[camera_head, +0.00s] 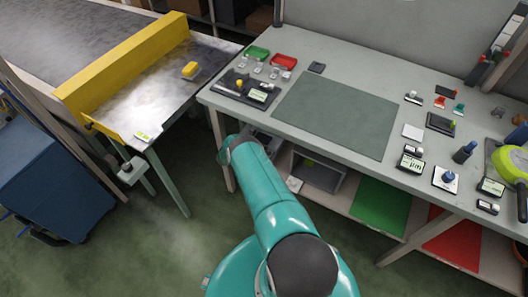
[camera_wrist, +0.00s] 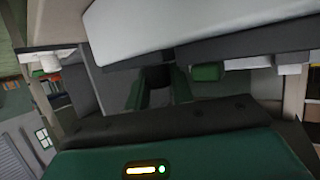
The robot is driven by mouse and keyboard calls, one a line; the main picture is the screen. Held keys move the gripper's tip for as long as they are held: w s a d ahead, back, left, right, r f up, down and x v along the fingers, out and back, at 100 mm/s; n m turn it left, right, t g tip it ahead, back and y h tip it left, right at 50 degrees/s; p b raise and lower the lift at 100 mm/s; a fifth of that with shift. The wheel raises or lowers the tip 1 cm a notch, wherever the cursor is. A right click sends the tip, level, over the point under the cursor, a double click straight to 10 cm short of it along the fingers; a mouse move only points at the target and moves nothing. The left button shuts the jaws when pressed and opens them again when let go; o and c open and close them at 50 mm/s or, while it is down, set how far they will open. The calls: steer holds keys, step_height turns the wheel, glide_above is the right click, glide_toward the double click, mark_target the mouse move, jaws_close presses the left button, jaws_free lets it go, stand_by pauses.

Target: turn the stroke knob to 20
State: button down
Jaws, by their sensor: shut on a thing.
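In the wrist view, my gripper (camera_wrist: 160,92) shows as two dark fingers beyond its teal body. They are shut on a small dark knob-like thing (camera_wrist: 158,74) under a grey edge. Shadow hides its scale and any pointer, so its setting cannot be read, and I cannot tell for sure that it is the stroke knob. In the head view my teal arm bends down in front of the bench and my gripper is hidden. A white box with a small dark knob (camera_head: 127,166) is fixed at the conveyor's leg; its marks are too small to read.
The wrist view shows a pale panel (camera_wrist: 200,25) close above and a green cylinder (camera_wrist: 207,72) right of the fingers. In the head view, the conveyor (camera_head: 165,85) with a yellow rail is at left. The workbench (camera_head: 225,95), holding several small devices, is at right. A blue cabinet (camera_head: 55,180) stands lower left.

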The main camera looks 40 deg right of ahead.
steer(key=shift+d+r+m+g+y, duration=0.1)
steer(key=shift+m+g+y, duration=0.05)
steer(key=shift+m+g, duration=0.5)
steer(key=shift+d+r+m+g+y, duration=0.1)
steer(key=shift+m+g+y, duration=0.05)
steer(key=shift+m+g, duration=0.5)
steer(key=c, duration=1.2)
jaws_free()
steer(key=shift+s, duration=0.1)
steer(key=shift+c, duration=0.2)
steer(key=shift+a+f, duration=0.1)
steer(key=v, duration=1.3)
steer(key=shift+w+a+r, duration=0.2)
steer(key=shift+w+a, duration=0.05)
